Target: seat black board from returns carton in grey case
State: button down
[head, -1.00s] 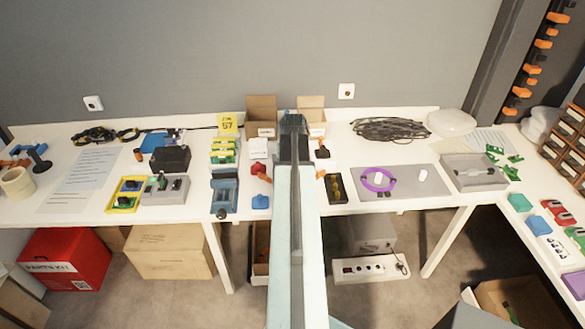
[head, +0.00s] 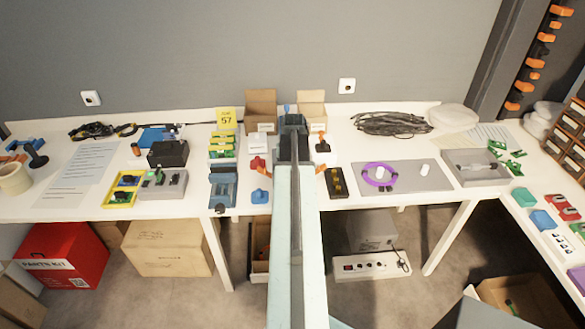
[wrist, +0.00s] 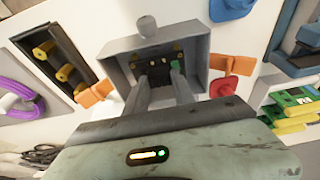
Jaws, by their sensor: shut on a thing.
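A grey open case (wrist: 122,75) shows in the wrist view, with gold-coloured posts inside. My gripper (wrist: 158,82) reaches into its opening. I cannot tell whether the board rests on the case floor. In the head view my gripper (head: 293,132) is over the middle of the table, and my arm hides the case and board. Two open brown cartons, left (head: 261,106) and right (head: 311,108), stand behind; I cannot tell which is for returns.
Orange parts flank the case, left (wrist: 95,93) and right (wrist: 222,86). A blue vise (head: 223,190), a blue knob (head: 260,196) and a black tray (head: 336,182) stand near. A grey mat with a purple ring (head: 378,176) lies to the right.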

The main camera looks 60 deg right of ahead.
jog(key=shift+f+b, duration=0.85)
jog(key=shift+f, duration=0.15)
jog(key=c, duration=1)
grip_release()
jog(key=shift+r, duration=0.1)
jog(key=shift+o, duration=0.2)
jog(key=p+v, duration=0.8)
